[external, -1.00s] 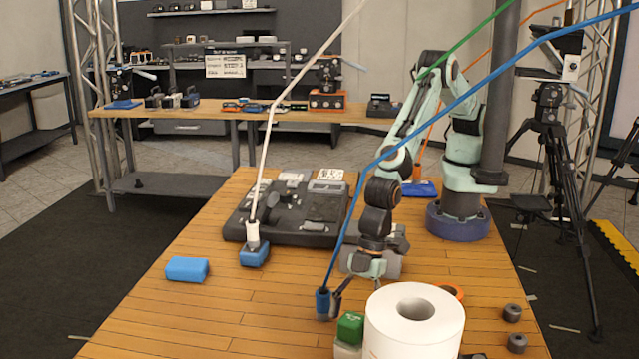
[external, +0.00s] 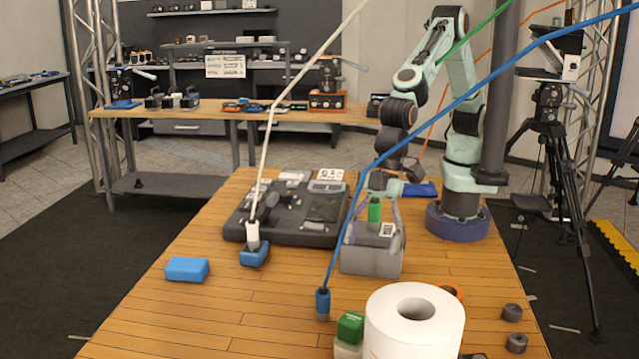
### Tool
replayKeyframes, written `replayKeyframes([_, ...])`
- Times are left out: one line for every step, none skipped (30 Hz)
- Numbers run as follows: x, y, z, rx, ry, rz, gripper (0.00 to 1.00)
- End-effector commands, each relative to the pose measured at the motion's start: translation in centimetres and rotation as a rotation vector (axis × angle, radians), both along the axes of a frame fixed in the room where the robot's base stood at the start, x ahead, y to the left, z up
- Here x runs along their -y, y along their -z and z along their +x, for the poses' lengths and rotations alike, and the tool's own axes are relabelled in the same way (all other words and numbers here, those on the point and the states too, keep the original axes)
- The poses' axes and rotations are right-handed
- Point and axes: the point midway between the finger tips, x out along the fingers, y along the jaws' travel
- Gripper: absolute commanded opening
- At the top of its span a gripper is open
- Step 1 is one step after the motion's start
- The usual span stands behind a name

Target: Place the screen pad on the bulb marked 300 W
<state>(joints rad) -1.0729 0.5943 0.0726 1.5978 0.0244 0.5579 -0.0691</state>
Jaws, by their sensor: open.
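My gripper (external: 376,222) points down over a grey box (external: 372,262), its fingers spread apart. A small green cylinder (external: 375,211) shows between the fingers, at the top of the box; I cannot tell whether they touch it. A white label with a dark code (external: 387,229) is at the box's upper right. I cannot identify the screen pad with certainty. A blue block (external: 187,269) lies on the left of the wooden table, and a flat blue item (external: 420,189) lies behind my gripper near my base. No bulb or 300 W marking is readable.
A large white roll (external: 414,325) stands at the front, beside a green-topped block (external: 350,328). A blue cable ends in a connector (external: 323,303); a white cable ends at another blue block (external: 254,256). A dark equipment tray (external: 285,237) is at the back left. The front-left tabletop is clear.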

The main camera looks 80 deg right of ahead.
Motion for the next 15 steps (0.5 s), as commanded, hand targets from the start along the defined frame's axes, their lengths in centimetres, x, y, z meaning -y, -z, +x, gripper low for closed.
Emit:
replayKeyframes([0.0, 0.0, 0.0, 0.0, 0.0, 0.0, 0.66])
replayKeyframes([0.0, 0.0, 0.0, 0.0, 0.0, 0.0, 0.66])
replayKeyframes([0.0, 0.0, 0.0, 0.0, 0.0, 0.0, 0.66])
replayKeyframes([0.0, 0.0, 0.0, 0.0, 0.001, 0.0, 0.66])
replayKeyframes([0.1, -0.1, 0.1, -0.001, 0.003, -0.001, 0.66])
replayKeyframes([0.6, -0.3, 0.5, -0.001, 0.013, -0.003, 0.66])
replayKeyframes([1.2, -0.7, 0.9, -0.003, 0.027, -0.005, 0.66])
replayKeyframes([2.2, -1.0, 1.5, -0.006, 0.046, -0.013, 0.66])
replayKeyframes([4.0, -1.8, 2.6, -0.01, 0.084, -0.022, 0.66])
replayKeyframes([5.8, -2.6, 3.5, -0.017, 0.119, -0.032, 0.66])
replayKeyframes([8.0, -3.4, 4.5, -0.025, 0.162, -0.043, 0.66])
replayKeyframes([11.6, -4.6, 5.6, -0.039, 0.23, -0.061, 0.66])
replayKeyframes([14.7, -5.5, 6.2, -0.054, 0.288, -0.077, 0.66])
replayKeyframes([17.9, -6.3, 6.6, -0.071, 0.35, -0.094, 0.66])
replayKeyframes([22.3, -7.2, 6.4, -0.097, 0.434, -0.115, 0.66])
